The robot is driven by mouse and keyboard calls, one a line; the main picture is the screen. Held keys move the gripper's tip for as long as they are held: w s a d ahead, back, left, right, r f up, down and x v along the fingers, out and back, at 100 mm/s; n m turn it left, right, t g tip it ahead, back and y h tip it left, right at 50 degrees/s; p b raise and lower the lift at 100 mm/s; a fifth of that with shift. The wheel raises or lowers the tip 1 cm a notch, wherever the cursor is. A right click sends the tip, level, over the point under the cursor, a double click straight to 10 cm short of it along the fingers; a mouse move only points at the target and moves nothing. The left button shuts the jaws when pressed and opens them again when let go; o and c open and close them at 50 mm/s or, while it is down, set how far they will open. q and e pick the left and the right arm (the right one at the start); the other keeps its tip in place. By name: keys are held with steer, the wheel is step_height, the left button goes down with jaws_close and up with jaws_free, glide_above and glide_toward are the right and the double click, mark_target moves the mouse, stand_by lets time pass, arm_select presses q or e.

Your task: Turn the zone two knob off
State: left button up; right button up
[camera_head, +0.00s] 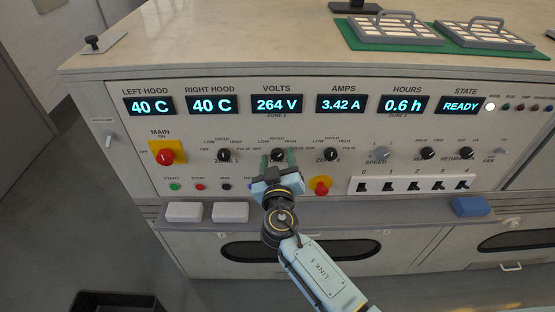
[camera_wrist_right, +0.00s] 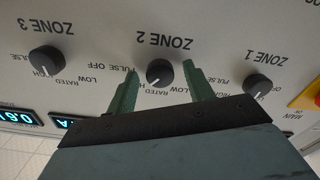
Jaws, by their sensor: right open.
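The zone two knob (camera_head: 277,155) is a round black knob with a white pointer mark, in the middle of the row of three zone knobs on the panel. In the right wrist view, which sees the panel upside down, the same knob (camera_wrist_right: 160,73) sits under the ZONE 2 label. Its mark seems to point down and left in that view. My right gripper (camera_head: 277,160) is open in front of it, green fingers to either side; its fingertips also show in the wrist view (camera_wrist_right: 159,72). I cannot tell whether they touch the knob. My left gripper is not in view.
The zone one knob (camera_head: 223,155) and zone three knob (camera_head: 330,155) flank it. A red main switch (camera_head: 166,157) is at the left, and a red button (camera_head: 320,187) is right of my gripper. A shelf (camera_head: 345,210) runs below. The VOLTS display (camera_head: 277,105) reads 264 V.

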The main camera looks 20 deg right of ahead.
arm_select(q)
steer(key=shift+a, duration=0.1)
arm_select(e)
steer(key=c, duration=1)
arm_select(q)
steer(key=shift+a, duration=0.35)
